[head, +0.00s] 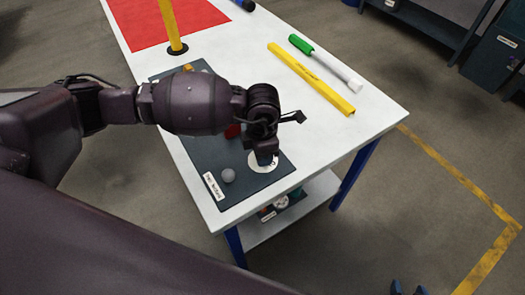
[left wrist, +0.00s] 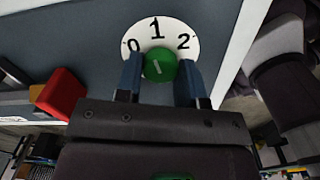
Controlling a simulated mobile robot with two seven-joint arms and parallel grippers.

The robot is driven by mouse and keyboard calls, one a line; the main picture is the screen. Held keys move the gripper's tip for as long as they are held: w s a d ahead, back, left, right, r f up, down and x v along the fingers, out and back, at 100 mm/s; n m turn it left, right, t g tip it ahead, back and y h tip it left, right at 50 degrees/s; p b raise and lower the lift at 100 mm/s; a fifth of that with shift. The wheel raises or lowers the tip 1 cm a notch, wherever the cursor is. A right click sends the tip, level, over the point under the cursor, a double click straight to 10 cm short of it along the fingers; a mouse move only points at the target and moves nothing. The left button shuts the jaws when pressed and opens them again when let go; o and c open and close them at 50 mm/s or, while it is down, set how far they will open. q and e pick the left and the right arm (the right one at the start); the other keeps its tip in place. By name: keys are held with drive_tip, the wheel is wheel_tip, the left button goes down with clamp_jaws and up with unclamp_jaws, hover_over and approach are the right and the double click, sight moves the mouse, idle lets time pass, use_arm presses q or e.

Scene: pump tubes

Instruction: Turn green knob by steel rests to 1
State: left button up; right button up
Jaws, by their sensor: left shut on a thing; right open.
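The green knob (left wrist: 160,66) sits on a white dial (left wrist: 184,29) marked 0, 1 and 2 in the left wrist view. A short pale line on the knob is tilted; I cannot tell which number it points to. My left gripper (left wrist: 160,82) has its blue fingers on both sides of the knob, shut on it. In the head view the left gripper (head: 264,157) is over the dial (head: 257,167) and hides the knob. My right gripper (head: 408,289) shows only its blue fingertips at the bottom edge, apart and empty. I cannot make out steel rests.
The dark panel (head: 208,152) carries a grey ball-shaped knob (head: 228,175) and a red block (left wrist: 62,94) near the left gripper. A yellow bar (head: 310,78), a green-and-white tube (head: 325,63) and a yellow post (head: 169,25) are on the white table. The table's right corner is clear.

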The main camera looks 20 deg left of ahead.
use_arm(q)
drive_tip(key=shift+m, duration=0.8)
drive_tip(key=shift+w+r, duration=0.1)
drive_tip(key=o, duration=0.9)
wheel_tip(320, 180, up, 11)
drive_tip(key=shift+f+p, duration=0.15)
drive_tip(key=shift+p, duration=0.45)
